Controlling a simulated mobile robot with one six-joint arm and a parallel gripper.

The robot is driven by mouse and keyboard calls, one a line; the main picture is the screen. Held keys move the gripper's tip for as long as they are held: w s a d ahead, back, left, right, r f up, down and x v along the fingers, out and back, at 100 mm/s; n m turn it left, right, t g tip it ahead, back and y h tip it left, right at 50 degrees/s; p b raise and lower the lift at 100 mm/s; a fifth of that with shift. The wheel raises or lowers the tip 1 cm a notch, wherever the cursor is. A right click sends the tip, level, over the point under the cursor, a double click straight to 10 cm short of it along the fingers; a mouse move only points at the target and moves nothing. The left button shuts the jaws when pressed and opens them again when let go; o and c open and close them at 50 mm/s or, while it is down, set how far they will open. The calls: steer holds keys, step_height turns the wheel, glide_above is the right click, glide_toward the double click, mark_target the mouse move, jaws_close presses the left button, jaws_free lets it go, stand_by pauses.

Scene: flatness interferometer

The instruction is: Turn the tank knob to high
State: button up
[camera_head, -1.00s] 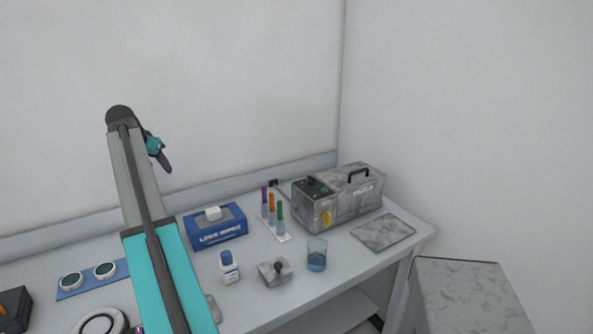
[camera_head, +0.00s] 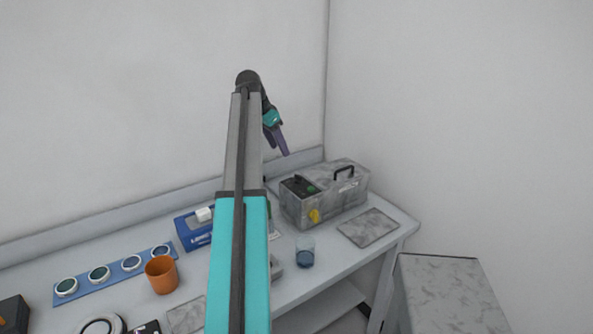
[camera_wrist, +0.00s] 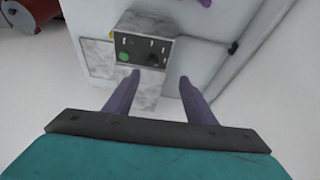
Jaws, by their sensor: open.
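The tank (camera_head: 345,195) is a grey marbled box with a black handle on its lid, at the back right of the bench. Its control unit (camera_head: 294,207) at the left end has a dark panel with a green spot and a yellow mark on its front. In the wrist view the control unit (camera_wrist: 143,50) shows a green round part (camera_wrist: 124,57) and a dark knob-like part (camera_wrist: 153,60); any setting marks are too small to read. My gripper (camera_head: 282,152) is above the tank's left end, apart from it. Its purple fingers (camera_wrist: 160,77) are open and empty.
A glass beaker (camera_head: 305,252) and a flat grey plate (camera_head: 368,228) lie in front of the tank. A blue box (camera_head: 192,232), an orange cup (camera_head: 162,275) and a blue strip with round optics (camera_head: 112,275) are left. My arm hides part of the bench.

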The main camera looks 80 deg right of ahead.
mark_target(299, 175)
steer(key=shift+s+r, duration=0.15)
steer(key=shift+s, duration=1.05)
steer(key=shift+p+x, duration=2.1)
steer(key=shift+x, duration=4.8)
steer(key=shift+a, duration=0.2)
steer(key=c, duration=0.9)
steer(key=shift+a, duration=0.45)
steer(key=shift+c, duration=0.7)
steer(key=shift+d, duration=0.4)
steer(key=shift+s, duration=0.1)
